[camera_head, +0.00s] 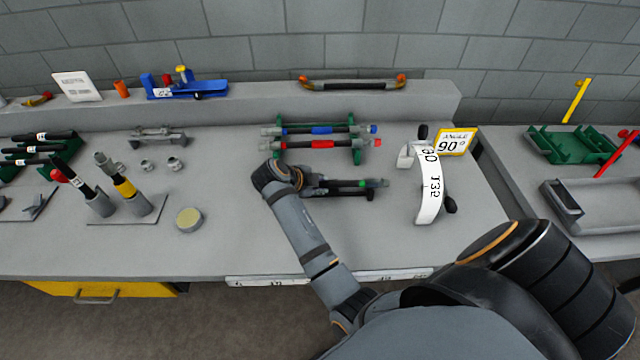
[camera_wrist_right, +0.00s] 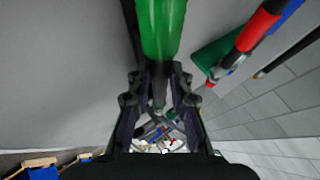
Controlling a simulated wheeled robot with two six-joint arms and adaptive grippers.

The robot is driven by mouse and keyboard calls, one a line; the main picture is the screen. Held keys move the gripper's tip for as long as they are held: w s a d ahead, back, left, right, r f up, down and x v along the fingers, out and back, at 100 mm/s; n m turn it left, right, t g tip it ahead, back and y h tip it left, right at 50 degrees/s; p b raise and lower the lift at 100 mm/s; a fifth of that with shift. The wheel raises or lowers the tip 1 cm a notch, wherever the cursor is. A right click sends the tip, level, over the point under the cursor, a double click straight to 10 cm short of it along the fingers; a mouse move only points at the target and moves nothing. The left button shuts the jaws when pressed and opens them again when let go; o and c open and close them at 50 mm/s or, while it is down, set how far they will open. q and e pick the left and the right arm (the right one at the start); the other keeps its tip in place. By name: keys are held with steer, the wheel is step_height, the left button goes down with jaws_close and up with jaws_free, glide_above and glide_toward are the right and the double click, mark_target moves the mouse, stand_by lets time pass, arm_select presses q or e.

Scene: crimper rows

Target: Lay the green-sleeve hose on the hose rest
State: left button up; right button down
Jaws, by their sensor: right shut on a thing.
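My right gripper (camera_head: 345,187) is shut on the green-sleeve hose (camera_head: 365,183), holding it roughly level over the bench. The hose's dark end points right in the head view. In the right wrist view the green sleeve (camera_wrist_right: 160,28) runs up from between the fingers (camera_wrist_right: 160,85). Most of the hose is hidden by the gripper. The hose rest (camera_head: 356,154) has green uprights and stands just behind the gripper. A blue-sleeve hose (camera_head: 322,130) and a red-sleeve hose (camera_head: 322,144) lie across it. My left gripper is not in view.
An angle gauge (camera_head: 430,190) with a white scale stands to the right, near the "90°" sign (camera_head: 456,142). A round tin (camera_head: 189,219) and upright tools in holders (camera_head: 125,187) stand left. An orange-ended bar (camera_head: 352,84) lies on the back ledge. The front bench is mostly clear.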

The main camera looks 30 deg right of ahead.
stand_by(0.6)
steer(key=c, duration=1.1)
jaws_free()
steer(key=shift+c, duration=0.2)
